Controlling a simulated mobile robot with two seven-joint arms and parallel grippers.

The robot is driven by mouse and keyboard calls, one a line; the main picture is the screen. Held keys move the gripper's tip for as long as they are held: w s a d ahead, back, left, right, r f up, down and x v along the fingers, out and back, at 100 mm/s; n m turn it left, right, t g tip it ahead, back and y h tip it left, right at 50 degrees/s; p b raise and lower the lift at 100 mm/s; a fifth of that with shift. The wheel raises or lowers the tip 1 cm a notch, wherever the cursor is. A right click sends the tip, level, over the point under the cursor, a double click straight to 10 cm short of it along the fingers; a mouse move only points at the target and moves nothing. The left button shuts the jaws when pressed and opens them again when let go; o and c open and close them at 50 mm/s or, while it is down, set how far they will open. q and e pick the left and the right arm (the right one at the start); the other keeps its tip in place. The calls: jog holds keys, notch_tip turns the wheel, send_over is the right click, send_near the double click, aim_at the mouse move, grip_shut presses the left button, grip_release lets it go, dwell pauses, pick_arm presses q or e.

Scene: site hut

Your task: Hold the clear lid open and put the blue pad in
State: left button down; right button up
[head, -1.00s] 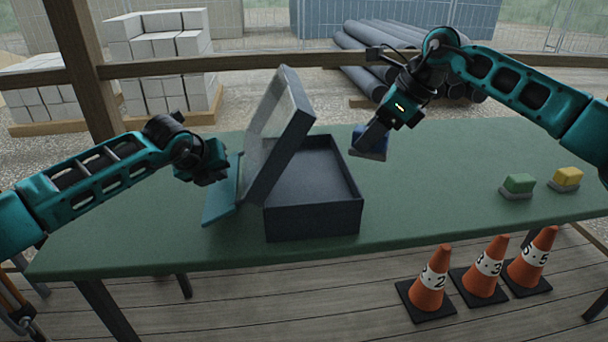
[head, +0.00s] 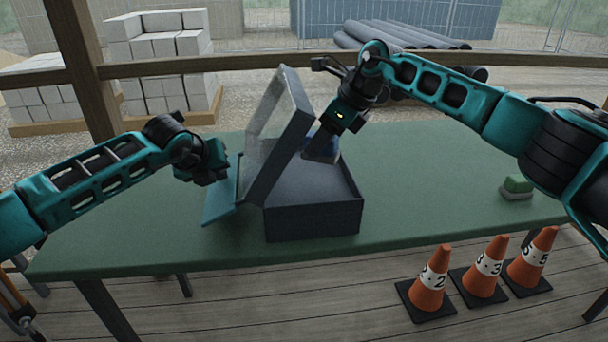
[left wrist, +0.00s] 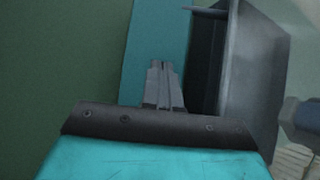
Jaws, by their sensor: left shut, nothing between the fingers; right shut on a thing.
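A dark open box (head: 313,219) stands on the green table. The lid's frame hides part of the pad.
A green pad (head: 518,184) lies on the table at the right. Orange cones (head: 430,279) stand below the table's front edge. The table between the box and the green pad is clear.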

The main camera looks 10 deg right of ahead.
jog(key=shift+w+a+f, duration=0.1)
jog(key=shift+a+f, duration=0.2)
jog(key=shift+f, duration=2.6)
jog(key=o, duration=1)
jog(key=shift+o, duration=0.2)
jog(key=shift+r, duration=0.1)
